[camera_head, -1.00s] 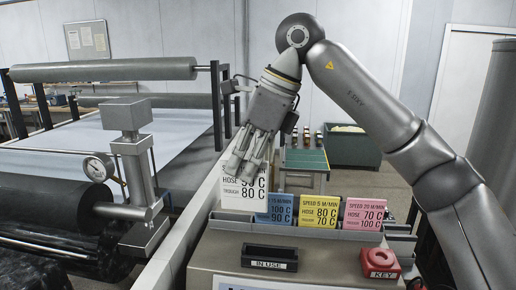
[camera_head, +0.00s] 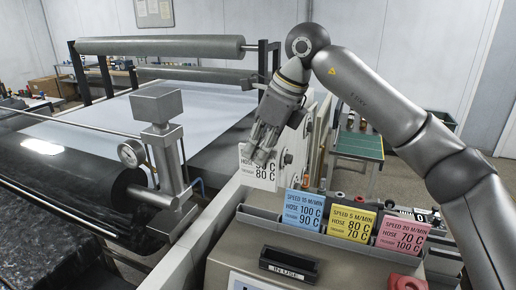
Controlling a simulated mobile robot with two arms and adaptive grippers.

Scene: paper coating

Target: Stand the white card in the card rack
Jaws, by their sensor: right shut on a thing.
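The white card (camera_head: 258,173) with black print is upright in my right gripper (camera_head: 260,153), whose fingers cover its upper part. The gripper is shut on the card. The card rack (camera_head: 281,224) is a grey trough on the console, holding a blue card (camera_head: 304,210), a yellow card (camera_head: 351,223) and a pink card (camera_head: 402,235) in a row. The white card is left of the blue card, above or behind the rack's left end. I cannot tell whether its lower edge touches the rack. My left gripper is not in view.
A black holder marked IN USE (camera_head: 288,264) lies in front of the rack, with a red key block (camera_head: 406,284) to its right. A gauge (camera_head: 131,153) and metal bracket stand by the black roller at left. A green-topped cabinet (camera_head: 358,146) stands behind.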

